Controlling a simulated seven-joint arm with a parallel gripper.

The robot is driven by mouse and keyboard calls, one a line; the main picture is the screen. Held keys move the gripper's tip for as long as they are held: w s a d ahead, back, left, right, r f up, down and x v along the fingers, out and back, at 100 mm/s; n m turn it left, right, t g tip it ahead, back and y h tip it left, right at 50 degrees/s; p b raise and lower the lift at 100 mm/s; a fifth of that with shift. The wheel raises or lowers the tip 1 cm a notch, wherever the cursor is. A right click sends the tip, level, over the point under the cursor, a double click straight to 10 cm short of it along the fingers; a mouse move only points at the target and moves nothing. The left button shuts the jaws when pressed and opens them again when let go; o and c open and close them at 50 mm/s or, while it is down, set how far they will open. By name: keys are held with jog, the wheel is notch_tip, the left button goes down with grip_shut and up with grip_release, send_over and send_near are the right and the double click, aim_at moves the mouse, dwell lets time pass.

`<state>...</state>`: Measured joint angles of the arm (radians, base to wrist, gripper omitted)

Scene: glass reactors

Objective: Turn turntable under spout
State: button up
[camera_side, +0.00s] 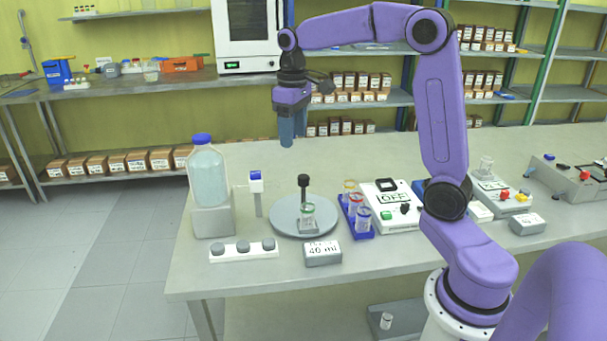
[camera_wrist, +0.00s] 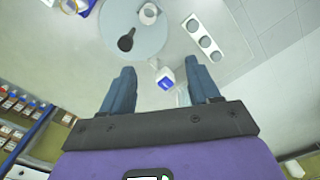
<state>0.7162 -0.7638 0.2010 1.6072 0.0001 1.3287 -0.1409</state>
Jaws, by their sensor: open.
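The round grey turntable (camera_side: 283,222) lies on the bench, with an upright black knobbed handle (camera_side: 303,185) on it. A small green-rimmed glass beaker (camera_side: 308,213) stands near the turntable's front edge. The white spout post with a blue block (camera_side: 256,186) stands at the turntable's left, apart from the beaker. My gripper (camera_side: 287,143) is open and empty, high above the bench, behind the handle in the picture. In the wrist view, the turntable (camera_wrist: 153,45), handle (camera_wrist: 126,42) and beaker (camera_wrist: 148,13) lie beyond my fingers; the spout's blue block (camera_wrist: 165,82) shows between them.
A blue-capped bottle (camera_side: 208,175) stands on a grey block at left. A strip with three grey knobs (camera_side: 243,250) and a "40 ml" block (camera_side: 322,254) lie in front. A blue vial rack (camera_side: 356,228) and an "OFF" device (camera_side: 394,212) stand close at right.

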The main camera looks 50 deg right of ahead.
jog(key=r+m, duration=0.1)
jog(key=m, duration=0.1)
send_over(303, 177)
notch_tip(303, 177, down, 17)
jog(key=shift+d+f, duration=0.1)
jog(key=shift+f, duration=0.05)
dwell(0.4)
grip_shut()
